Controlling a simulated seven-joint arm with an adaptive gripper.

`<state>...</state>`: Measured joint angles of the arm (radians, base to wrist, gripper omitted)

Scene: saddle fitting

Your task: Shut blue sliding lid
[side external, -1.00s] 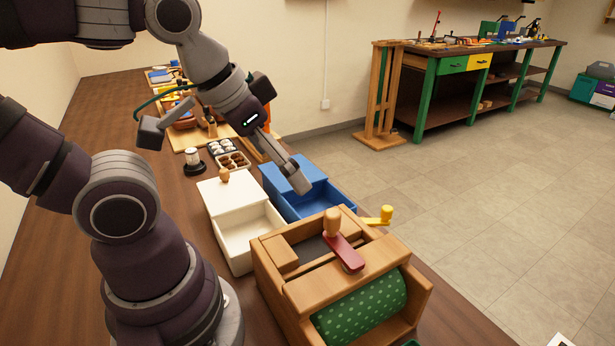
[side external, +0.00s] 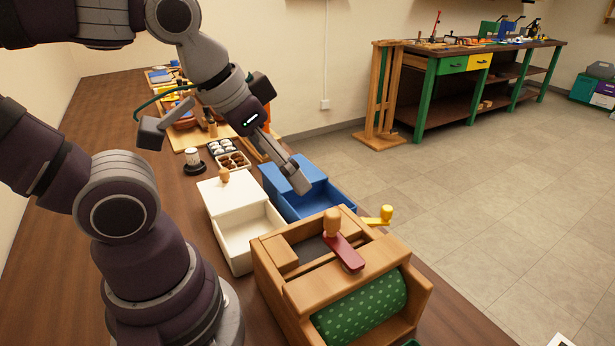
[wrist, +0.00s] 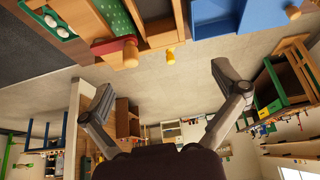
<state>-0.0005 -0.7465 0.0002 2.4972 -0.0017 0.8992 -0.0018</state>
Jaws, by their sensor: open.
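The blue box (side external: 330,196) stands on the table beside the white box. Its blue sliding lid (side external: 276,180) covers the far part, and the near part is open. The blue lid also shows at the top right of the wrist view (wrist: 265,14), with a wooden knob (wrist: 292,12). In the side view my finger hides the knob. My gripper (side external: 225,155) is open and empty, its fingers wide apart. Its right finger is in front of the blue lid in the side view; I cannot tell whether they touch. Both fingers show in the wrist view (wrist: 168,92).
A white box (side external: 238,232) with a partly open lid and wooden knob stands left of the blue box. A wooden crank box (side external: 290,290) with a green dotted roller stands close in front. Small trays (side external: 233,161) and a dark-based jar (side external: 194,163) lie behind.

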